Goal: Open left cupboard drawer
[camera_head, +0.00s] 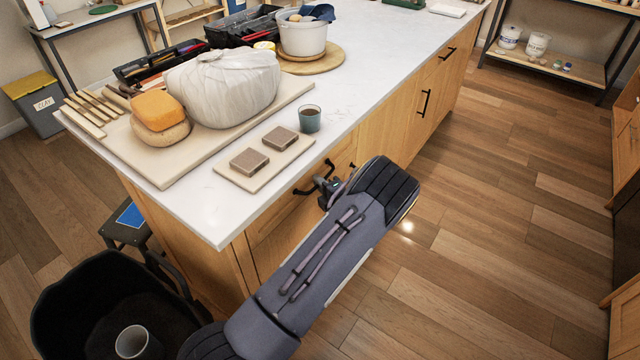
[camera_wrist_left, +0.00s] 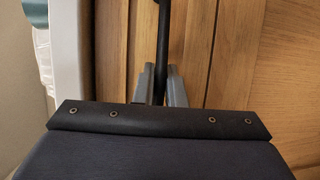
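The left cupboard drawer (camera_head: 285,212) is in the wooden island under the white worktop, in the head view. Its front looks flush with the cupboard. Its black bar handle (camera_head: 303,190) is partly hidden by my left gripper (camera_head: 328,188). In the left wrist view the handle (camera_wrist_left: 163,40) runs between the two grey fingertips of my left gripper (camera_wrist_left: 159,80), which sit close on both sides of it. The gripper looks shut on the handle. My left arm covers part of the cupboard front. My right gripper is not in view.
The worktop (camera_head: 215,210) above holds a small board (camera_head: 235,180) with two brown blocks, a dark cup (camera_head: 309,119) and a clay bag (camera_head: 222,85). A black bin (camera_head: 60,290) stands at the lower left. The wooden floor right of the island is clear.

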